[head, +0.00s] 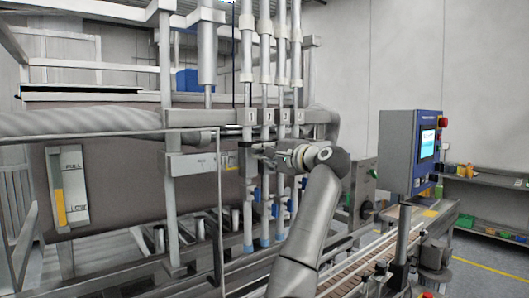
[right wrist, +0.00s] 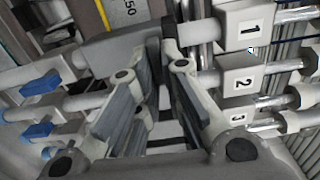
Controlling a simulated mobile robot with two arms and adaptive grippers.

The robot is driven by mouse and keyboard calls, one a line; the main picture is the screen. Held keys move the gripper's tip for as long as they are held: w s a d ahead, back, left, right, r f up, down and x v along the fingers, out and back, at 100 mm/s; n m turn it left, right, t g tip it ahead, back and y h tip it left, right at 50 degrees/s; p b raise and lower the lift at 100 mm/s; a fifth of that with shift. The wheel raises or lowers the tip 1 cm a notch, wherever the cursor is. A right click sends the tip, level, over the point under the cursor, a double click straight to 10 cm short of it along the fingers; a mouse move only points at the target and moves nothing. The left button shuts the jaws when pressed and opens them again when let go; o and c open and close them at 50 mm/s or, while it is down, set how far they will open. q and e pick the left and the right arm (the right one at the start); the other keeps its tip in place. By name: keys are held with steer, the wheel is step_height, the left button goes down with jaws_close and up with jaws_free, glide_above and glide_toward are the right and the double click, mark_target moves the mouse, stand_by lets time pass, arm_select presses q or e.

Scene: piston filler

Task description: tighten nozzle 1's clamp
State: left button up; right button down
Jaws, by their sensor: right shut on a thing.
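Nozzle 1 is the leftmost upright tube in the head view, under the block marked 1 (head: 250,117). Its clamp (head: 245,160) is a grey block with dark edges around the tube, below that block. My right gripper (head: 265,155) reaches it from the right and its fingertips are at the clamp. In the right wrist view the fingers (right wrist: 168,62) are close together at the clamp (right wrist: 125,46), beside the block marked 1 (right wrist: 250,29). The gripper is shut on the clamp; its exact contact is partly hidden by the fingers. My left gripper is not in view.
Nozzles marked 2 (head: 267,117), 3 and 4 stand close to the right of nozzle 1, with blue fittings (head: 257,194) lower down. A control panel (head: 411,152) stands to the right, above a conveyor (head: 352,272). A thin post stands left of the nozzles.

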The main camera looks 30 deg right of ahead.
steer(key=c, duration=1.6)
jaws_free()
steer(key=shift+o, duration=0.2)
steer(key=shift+s, duration=0.1)
steer(key=s+d, duration=0.1)
steer(key=s, duration=1)
steer(key=shift+s, duration=0.4)
steer(key=shift+f, duration=0.1)
